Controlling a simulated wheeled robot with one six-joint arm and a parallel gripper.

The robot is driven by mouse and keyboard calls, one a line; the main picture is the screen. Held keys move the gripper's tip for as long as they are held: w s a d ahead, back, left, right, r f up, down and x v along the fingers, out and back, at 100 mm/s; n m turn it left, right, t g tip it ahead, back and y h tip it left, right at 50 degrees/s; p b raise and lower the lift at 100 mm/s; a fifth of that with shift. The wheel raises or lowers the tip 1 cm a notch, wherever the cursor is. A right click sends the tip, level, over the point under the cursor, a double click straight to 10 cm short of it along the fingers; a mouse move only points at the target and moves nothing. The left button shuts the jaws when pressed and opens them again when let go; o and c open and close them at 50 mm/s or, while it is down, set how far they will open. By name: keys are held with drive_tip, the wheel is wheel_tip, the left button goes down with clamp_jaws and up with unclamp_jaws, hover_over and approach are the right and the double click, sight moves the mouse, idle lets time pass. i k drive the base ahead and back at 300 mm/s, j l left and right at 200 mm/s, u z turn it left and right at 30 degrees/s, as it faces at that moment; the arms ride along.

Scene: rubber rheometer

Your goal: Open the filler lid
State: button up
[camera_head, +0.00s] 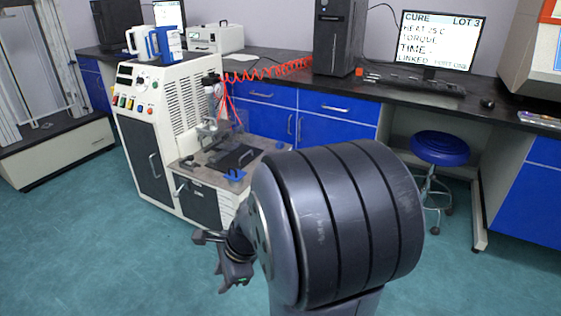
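The white rheometer cabinet (163,129) stands left of centre, with coloured buttons and a small display on its sloped front. I cannot pick out a filler lid for certain. A clear-walled work deck (216,166) with a dark plate and blue parts juts from the cabinet's right side. My gripper (214,262) is in front of the cabinet, low and apart from it, at the left of my large dark arm joint. Its two dark fingers look spread with nothing between them. My arm hides part of the floor and lower cabinets.
White and blue jugs (151,43) stand on top of the cabinet. A red coiled hose (268,72) runs to the black bench. A blue stool (440,148) stands at the right. The teal floor (95,235) at the front left is clear.

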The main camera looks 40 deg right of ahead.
sight(235, 170)
drive_tip(key=i+z, duration=0.4)
drive_tip(key=i+j+z, duration=0.1)
drive_tip(key=i+z, duration=0.15)
drive_tip(key=z, duration=0.15)
drive_tip(key=i+j+z, duration=0.2)
drive_tip(key=z, duration=0.2)
drive_tip(key=i+j+z, duration=0.4)
drive_tip(key=i+j, duration=0.25)
drive_tip(key=j, duration=0.15)
drive_tip(key=i+j, duration=0.3)
drive_tip(key=j, duration=0.15)
drive_tip(key=l+z, duration=0.05)
